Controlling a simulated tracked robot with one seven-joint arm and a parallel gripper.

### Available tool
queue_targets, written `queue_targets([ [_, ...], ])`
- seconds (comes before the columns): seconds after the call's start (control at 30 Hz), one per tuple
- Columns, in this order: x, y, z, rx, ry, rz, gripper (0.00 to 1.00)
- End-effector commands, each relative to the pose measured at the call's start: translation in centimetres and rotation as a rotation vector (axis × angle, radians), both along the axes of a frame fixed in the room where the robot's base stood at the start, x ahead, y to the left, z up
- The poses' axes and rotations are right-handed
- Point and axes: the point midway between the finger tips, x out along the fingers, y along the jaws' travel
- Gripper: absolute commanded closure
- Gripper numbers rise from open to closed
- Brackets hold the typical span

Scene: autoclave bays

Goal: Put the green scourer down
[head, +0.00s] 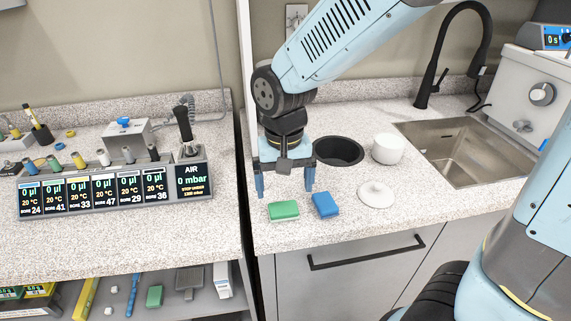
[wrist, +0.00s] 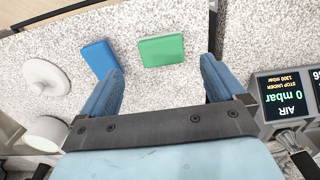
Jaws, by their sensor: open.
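The green scourer (head: 284,210) lies flat on the speckled counter near its front edge, to the left of a blue sponge (head: 325,205). It also shows in the wrist view (wrist: 162,50), beyond the fingertips, with the blue sponge (wrist: 100,58) to its left. My gripper (head: 284,192) is open and empty, its fingers pointing down just behind the green scourer in the head view. In the wrist view my gripper's two fingers (wrist: 162,78) stand wide apart with bare counter between them. The fingers look clear of the scourer.
A white lidded dish (head: 376,195), a white pot (head: 387,149) and a dark round opening (head: 338,151) are to the right. A sink (head: 465,150) with a black tap (head: 430,88) lies further right. A display panel (head: 100,190) stands left across a gap between counters.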

Motion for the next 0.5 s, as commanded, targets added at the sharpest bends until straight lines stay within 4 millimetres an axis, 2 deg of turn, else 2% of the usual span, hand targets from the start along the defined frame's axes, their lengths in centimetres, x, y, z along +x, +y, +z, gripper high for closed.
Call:
queue_targets([
  [0.03, 0.1, 0.0, 1.0, 0.004, -0.004, -0.001, 0.04],
  [0.2, 0.1, 0.1, 3.5, 0.003, -0.002, 0.0, 0.04],
  [0.5, 0.0, 0.1, 5.0, 0.001, -0.001, 0.001, 0.04],
])
